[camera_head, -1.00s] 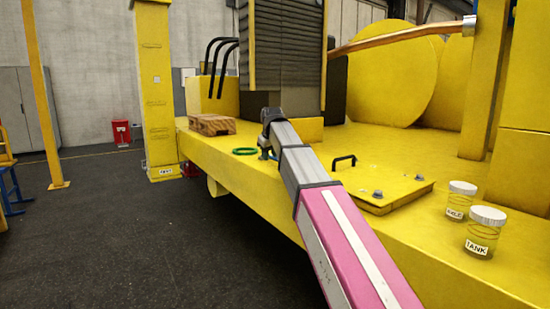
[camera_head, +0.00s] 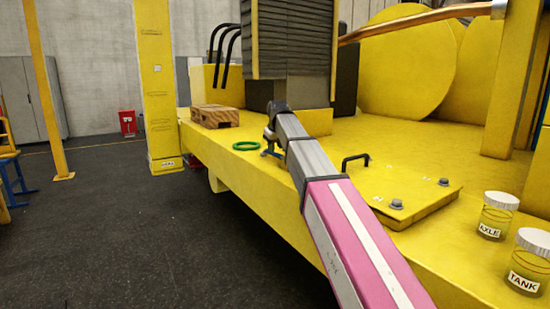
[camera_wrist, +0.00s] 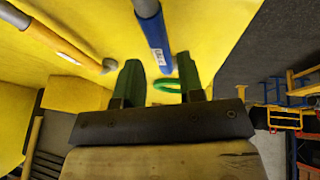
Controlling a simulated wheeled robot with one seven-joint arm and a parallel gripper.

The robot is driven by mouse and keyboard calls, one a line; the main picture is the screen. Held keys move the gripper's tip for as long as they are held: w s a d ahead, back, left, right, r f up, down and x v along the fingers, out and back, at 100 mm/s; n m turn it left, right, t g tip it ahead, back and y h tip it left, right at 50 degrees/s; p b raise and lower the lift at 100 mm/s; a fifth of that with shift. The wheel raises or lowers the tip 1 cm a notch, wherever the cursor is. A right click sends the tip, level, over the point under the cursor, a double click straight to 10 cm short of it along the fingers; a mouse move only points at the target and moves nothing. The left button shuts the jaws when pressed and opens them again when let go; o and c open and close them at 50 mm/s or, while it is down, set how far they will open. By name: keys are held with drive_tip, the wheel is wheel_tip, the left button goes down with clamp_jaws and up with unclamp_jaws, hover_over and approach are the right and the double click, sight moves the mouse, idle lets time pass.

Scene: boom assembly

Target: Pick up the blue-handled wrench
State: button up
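In the wrist view the blue-handled wrench (camera_wrist: 158,45) shows as a blue grip with a white label and a grey shank running out of the top edge. My gripper (camera_wrist: 161,72) is open, with its green fingers apart. The lower end of the blue handle appears between the fingertips, with gaps on both sides; I cannot tell how far it is in depth. In the head view my gripper (camera_head: 272,150) is mostly hidden by my arm beside the deck edge, and I cannot make out the wrench there.
An orange-handled tool (camera_wrist: 58,40) lies left of the wrench. A green ring (camera_head: 246,145) and wooden block (camera_head: 215,116) sit on the yellow deck (camera_head: 310,155). A bolted hatch with handle (camera_head: 410,190) and jars labelled AXLE (camera_head: 497,215) and TANK (camera_head: 529,262) are to the right.

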drive_tip(key=shift+x, duration=2.65)
drive_tip(key=shift+w+a+r, duration=0.1)
drive_tip(key=shift+w+r, duration=0.05)
clamp_jaws()
drive_tip(key=shift+r, duration=0.55)
drive_tip(key=r, duration=0.3)
drive_tip(key=shift+s+a+r, duration=0.35)
drive_tip(key=shift+s+a, duration=0.05)
drive_tip(key=s+a+r, duration=0.6)
drive_tip(key=s+a, duration=0.1)
drive_tip(key=a, duration=0.1)
drive_tip(key=shift+r, duration=0.1)
